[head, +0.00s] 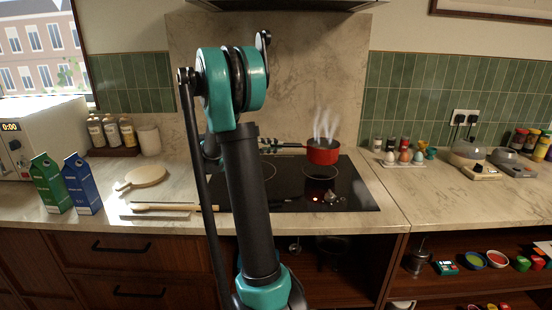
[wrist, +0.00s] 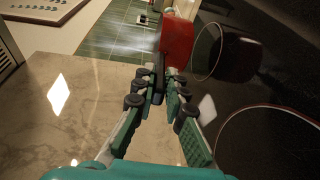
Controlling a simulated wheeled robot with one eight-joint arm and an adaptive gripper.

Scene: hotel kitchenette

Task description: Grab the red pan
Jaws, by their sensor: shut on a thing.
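The red pan (head: 323,153) is upright at the back right of the black hob, with steam rising from it. Its dark handle (head: 290,145) points left. My gripper (head: 268,145) is shut on the handle, left of the pan body. In the wrist view my gripper (wrist: 160,85) has its fingertips closed around the dark handle.
The black hob (head: 355,198) has a ring in front of the pan. Egg cups (head: 404,157) stand to the right. The right counter front is clear.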

